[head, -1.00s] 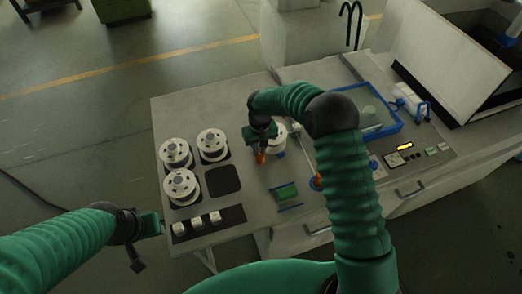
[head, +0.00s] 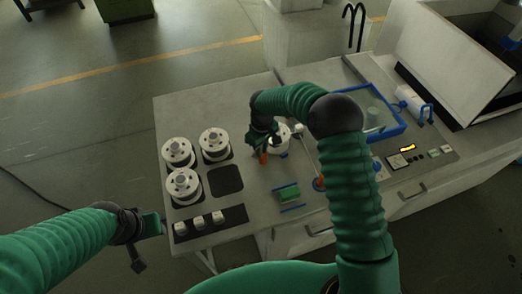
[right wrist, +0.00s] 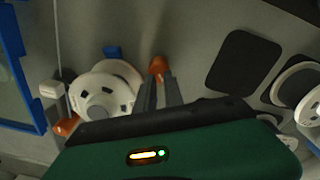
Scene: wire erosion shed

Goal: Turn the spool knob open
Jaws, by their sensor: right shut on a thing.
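The orange spool knob (head: 263,158) stands on the machine top beside a mounted white spool (head: 280,141). The knob's orange end (right wrist: 157,65) also shows in the right wrist view, at the fingertips, with the white spool (right wrist: 101,93) close to its left. My right gripper (head: 262,150) is shut on the knob; its two grey fingers (right wrist: 159,80) hide part of it. My left gripper (head: 152,226) hangs off the front left of the machine, away from the knob; its jaws are not clear.
Several white spools (head: 183,185) stand at the left of the machine top. An empty dark square (head: 226,179) lies beside them. A green block (head: 289,194) and another orange part (head: 320,184) are near the front. A blue-rimmed tray (head: 400,124) is at the right.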

